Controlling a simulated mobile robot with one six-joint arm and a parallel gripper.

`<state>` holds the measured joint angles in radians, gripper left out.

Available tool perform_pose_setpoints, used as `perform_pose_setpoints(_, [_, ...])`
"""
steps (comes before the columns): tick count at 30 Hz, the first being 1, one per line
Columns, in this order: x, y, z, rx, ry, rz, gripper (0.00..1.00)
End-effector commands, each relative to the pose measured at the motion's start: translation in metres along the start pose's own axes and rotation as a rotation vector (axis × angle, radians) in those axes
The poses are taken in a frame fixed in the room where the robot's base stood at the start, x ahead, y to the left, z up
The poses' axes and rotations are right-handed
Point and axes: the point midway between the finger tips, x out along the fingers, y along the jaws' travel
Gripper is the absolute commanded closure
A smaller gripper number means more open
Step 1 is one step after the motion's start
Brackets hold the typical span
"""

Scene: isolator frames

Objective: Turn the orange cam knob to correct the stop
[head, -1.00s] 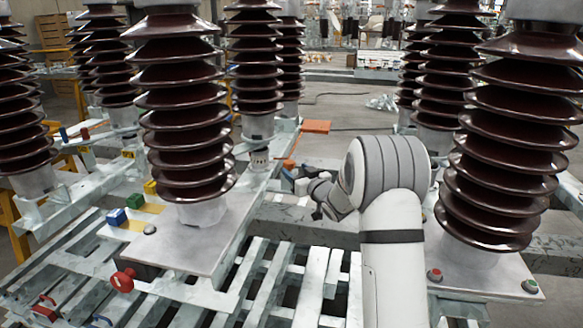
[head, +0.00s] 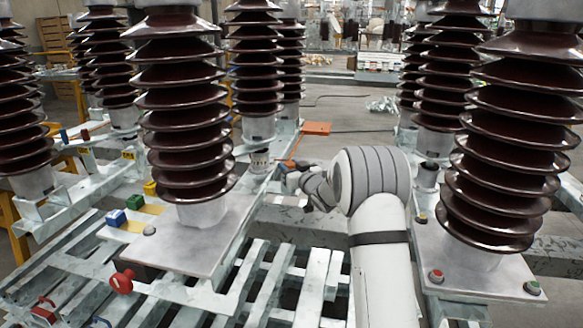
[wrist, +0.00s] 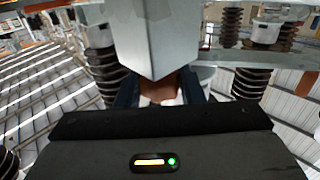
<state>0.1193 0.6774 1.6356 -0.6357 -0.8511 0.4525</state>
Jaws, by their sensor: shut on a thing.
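The orange cam knob (wrist: 162,90) shows in the wrist view as a dull orange-brown patch between the two dark fingers of my gripper (wrist: 160,96). A pale grey square-edged block (wrist: 150,45) hides its upper part. My gripper is shut on the knob. In the head view my gripper (head: 284,174) is at the steel beam in the middle, left of my arm's big wrist joint. A small orange piece (head: 291,163) shows just above it. The knob's turn angle and the stop cannot be made out.
Tall brown ribbed insulators (head: 185,105) stand left and right (head: 510,140) of my arm. A red knob (head: 122,281) and blue, green and yellow blocks (head: 134,202) are at the left. An orange plate (head: 316,128) lies behind. Slatted steel (head: 262,285) spans the front.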

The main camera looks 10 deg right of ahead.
Motion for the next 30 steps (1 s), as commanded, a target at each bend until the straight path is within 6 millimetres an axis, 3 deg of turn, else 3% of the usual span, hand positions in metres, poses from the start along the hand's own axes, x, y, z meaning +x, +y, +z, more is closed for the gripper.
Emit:
perform_pose_setpoints(6, [-0.0001,-0.0003,0.0003,0.0,-0.001,-0.001,0.88])
perform_pose_setpoints(7, [-0.0026,0.0069,0.0003,0.0,0.0,0.002,0.88])
perform_pose_setpoints(17, [-0.0004,0.0016,-0.0018,0.001,-0.003,-0.061,0.88])
perform_pose_setpoints(30, [0.0003,0.0019,-0.0033,0.002,-0.003,-0.399,0.88])
